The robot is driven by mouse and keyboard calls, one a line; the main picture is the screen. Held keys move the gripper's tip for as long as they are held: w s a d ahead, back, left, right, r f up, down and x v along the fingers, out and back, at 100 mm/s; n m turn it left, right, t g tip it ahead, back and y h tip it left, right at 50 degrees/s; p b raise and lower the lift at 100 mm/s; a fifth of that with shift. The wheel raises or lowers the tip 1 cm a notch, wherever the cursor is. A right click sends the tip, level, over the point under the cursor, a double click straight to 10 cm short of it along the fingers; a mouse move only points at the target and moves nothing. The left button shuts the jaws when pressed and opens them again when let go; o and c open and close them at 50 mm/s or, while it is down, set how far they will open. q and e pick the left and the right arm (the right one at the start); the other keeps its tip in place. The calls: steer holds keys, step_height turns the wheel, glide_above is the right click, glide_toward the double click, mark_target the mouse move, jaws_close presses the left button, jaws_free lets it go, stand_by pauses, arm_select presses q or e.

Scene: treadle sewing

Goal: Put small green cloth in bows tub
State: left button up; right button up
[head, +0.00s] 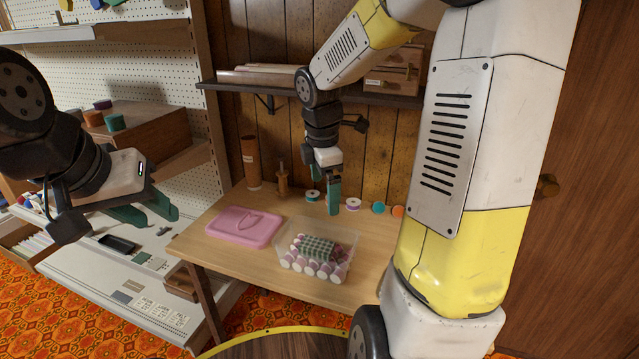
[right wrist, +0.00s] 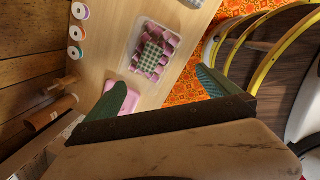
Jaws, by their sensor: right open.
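The small green cloth (head: 315,246) is checked green and white. It lies on pink-and-white rolls inside a clear plastic tub (head: 284,262) on the wooden table. The right wrist view also shows the cloth (right wrist: 153,56) inside the tub (right wrist: 135,38). I see no label on the tub. My right gripper (head: 334,196) is open and empty, above and behind the tub; its fingers are seen nearly edge-on in the head view. The right wrist view shows its fingers (right wrist: 161,78) wide apart. My left gripper (head: 150,208) is open and empty at the left, away from the table.
A pink lid (head: 243,226) lies left of the tub. Several thread spools (head: 353,204) line the table's back, with a brown cardboard tube (head: 250,162) at the back left. A shelf (head: 240,86) hangs above. A pegboard rack (head: 160,65) stands at the left.

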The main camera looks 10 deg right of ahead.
steer(key=s+a+r+m+t+y, duration=0.1)
steer(key=s+r+m+t, duration=0.1)
steer(key=s+r+m, duration=0.3)
steer(key=s+a+r+m+t+y, duration=0.1)
steer(key=s+r+m, duration=0.4)
steer(key=s+m, duration=0.6)
steer(key=shift+s+a+m+t+y, duration=0.25)
steer(key=shift+s+m+t+y, duration=0.35)
steer(key=shift+m, duration=0.5)
